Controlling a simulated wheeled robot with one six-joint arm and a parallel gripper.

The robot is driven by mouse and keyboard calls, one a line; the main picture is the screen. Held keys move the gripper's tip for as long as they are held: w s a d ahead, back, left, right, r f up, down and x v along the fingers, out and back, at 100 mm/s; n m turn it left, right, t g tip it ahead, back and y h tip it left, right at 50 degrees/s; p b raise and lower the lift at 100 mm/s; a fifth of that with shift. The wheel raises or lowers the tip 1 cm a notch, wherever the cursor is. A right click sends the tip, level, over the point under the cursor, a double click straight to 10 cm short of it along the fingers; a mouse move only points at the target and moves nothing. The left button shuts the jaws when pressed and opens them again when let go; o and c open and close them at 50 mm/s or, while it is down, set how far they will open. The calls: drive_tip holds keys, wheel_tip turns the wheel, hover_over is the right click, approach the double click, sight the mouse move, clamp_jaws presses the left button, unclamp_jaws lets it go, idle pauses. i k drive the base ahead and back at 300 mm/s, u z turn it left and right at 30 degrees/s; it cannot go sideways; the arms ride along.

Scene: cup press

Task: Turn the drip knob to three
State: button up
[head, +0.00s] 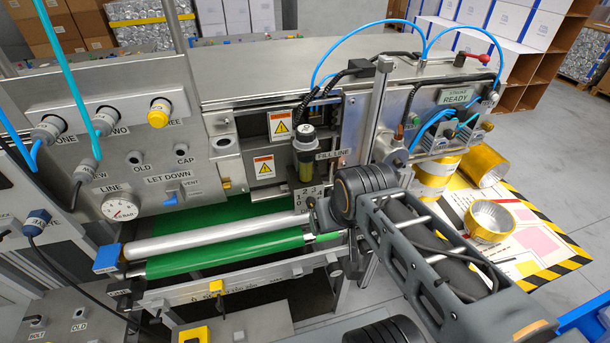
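A small plate with numbers (304,193), of which 2, 4, 1 and 0 can be made out, stands at the middle of the machine. No label in view reads drip, and I cannot make out a pointer or setting. My arm reaches in from the lower right. My gripper (323,217) is at the plate's lower right, close to it or touching; its fingers are too small and covered to tell open or shut.
A metal roller (190,241) and green belt (225,258) run left of my gripper. A vertical metal post (378,105) stands just behind my wrist. Blue hoses (370,32) arch above. Gold cups (490,220) are at the right on a striped mat (545,262).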

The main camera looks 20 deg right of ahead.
sight(311, 201)
drive_tip(key=u, duration=0.05)
drive_tip(key=k, duration=0.5)
drive_tip(key=z, duration=1.5)
drive_tip(key=k, duration=1)
drive_tip(key=u, duration=1.7)
drive_tip(key=i, duration=0.5)
